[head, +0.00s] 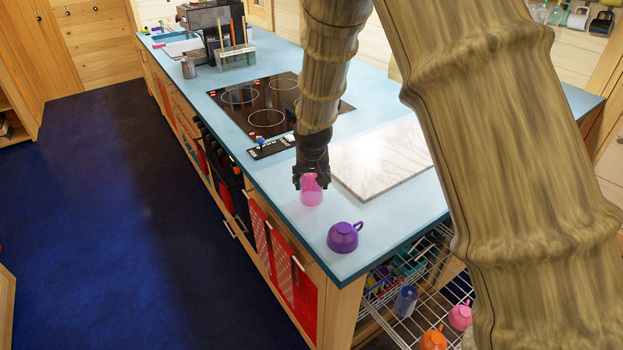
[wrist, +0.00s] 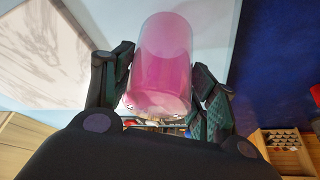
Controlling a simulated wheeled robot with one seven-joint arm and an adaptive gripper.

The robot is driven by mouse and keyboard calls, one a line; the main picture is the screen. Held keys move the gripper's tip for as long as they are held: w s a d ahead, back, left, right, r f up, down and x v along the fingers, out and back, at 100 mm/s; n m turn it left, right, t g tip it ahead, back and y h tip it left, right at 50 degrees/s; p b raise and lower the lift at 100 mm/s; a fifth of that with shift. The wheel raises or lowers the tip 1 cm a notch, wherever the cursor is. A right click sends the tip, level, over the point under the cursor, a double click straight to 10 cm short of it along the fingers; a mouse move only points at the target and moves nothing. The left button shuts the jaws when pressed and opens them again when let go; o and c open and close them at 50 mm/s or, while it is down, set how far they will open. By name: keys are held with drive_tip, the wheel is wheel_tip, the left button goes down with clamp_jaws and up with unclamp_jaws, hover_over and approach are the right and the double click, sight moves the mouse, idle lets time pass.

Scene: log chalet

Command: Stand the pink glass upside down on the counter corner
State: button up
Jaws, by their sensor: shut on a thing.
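The pink glass (head: 311,193) is see-through and held in my gripper (head: 311,180), below the fingers, over the blue counter (head: 305,243) near its front edge. In the wrist view the glass (wrist: 161,62) lies between the two fingers, and my gripper (wrist: 165,100) is shut on its sides. I cannot tell whether the glass touches the counter or which end is its mouth. A purple cup (head: 343,238) stands upside down by the counter's near corner, to the right of and nearer than the glass.
A white marble board (head: 382,158) lies right of my gripper. A black cooktop (head: 268,104) is farther back, with a coffee machine (head: 212,22) beyond. A wire rack (head: 412,285) with cups is below the counter end. Bare counter lies around the purple cup.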

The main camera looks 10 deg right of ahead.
drive_tip(key=o, duration=1.2)
drive_tip(key=shift+v, duration=6)
